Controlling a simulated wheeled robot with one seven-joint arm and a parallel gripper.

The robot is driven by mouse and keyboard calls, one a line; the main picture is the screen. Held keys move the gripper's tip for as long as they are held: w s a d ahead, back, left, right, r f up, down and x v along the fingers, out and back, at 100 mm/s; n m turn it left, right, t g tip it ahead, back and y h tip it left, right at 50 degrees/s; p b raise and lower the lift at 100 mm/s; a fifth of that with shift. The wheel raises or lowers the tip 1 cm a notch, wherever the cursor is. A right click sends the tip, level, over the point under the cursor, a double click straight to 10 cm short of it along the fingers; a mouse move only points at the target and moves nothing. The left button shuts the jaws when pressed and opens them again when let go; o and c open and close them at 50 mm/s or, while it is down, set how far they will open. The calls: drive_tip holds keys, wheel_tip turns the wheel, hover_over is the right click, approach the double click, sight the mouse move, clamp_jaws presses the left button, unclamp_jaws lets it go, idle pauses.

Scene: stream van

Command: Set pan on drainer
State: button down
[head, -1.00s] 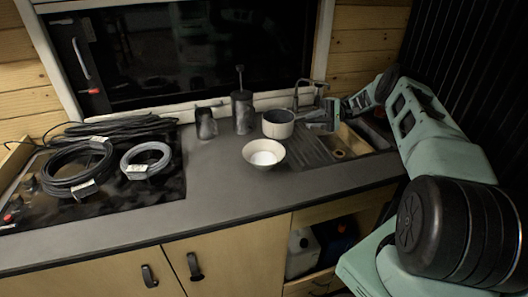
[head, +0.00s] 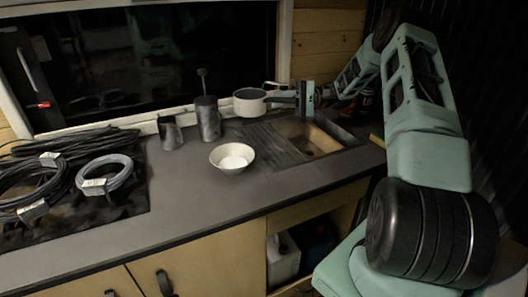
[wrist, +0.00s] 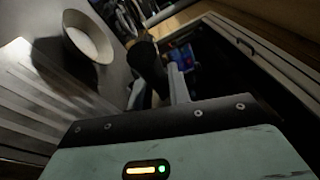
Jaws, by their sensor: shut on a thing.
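The pan (head: 250,102), pale outside with a grey inside, shows in the head view, roughly upright. It hangs above the back of the counter, behind the ridged drainer (head: 268,143). My gripper (head: 286,98) is to the right of the pan and shut on its dark handle. The drainer lies left of the sink basin (head: 322,142) with nothing seen on it. Its ridges also show in the wrist view (wrist: 42,95). There a dark shape by my gripper's fingers (wrist: 172,84) may be the handle, but I cannot tell.
A cream bowl (head: 232,164) stands left of the drainer's front. The tap (head: 283,84) is near the pan and gripper. Coiled cables (head: 45,182) cover the hob at left. The front counter is clear.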

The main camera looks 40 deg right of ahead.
sight(293, 101)
drive_tip(key=s+a+m+t+h+b, duration=0.1)
drive_tip(key=t, duration=0.1)
drive_tip(key=s+a+r+m+t+h+b, duration=0.1)
drive_tip(key=s+m+t+b, duration=0.1)
drive_tip(key=shift+a+r+h, duration=0.1)
drive_tip(key=shift+r+h, duration=0.05)
drive_tip(key=shift+h, duration=0.25)
drive_tip(key=s+a+f+m+t+h+b, duration=0.1)
drive_tip(key=f, duration=0.2)
drive_tip(key=s+a+f+t+h+b, duration=0.1)
drive_tip(key=f, duration=0.3)
drive_tip(key=s+a+f+m+t+h+b, duration=0.1)
drive_tip(key=f, duration=0.3)
drive_tip(key=shift+s+f+m, duration=0.1)
drive_tip(key=shift+s+m, duration=0.2)
drive_tip(key=shift+s, duration=0.1)
drive_tip(key=shift+f, duration=0.1)
drive_tip(key=c, duration=1.3)
unclamp_jaws()
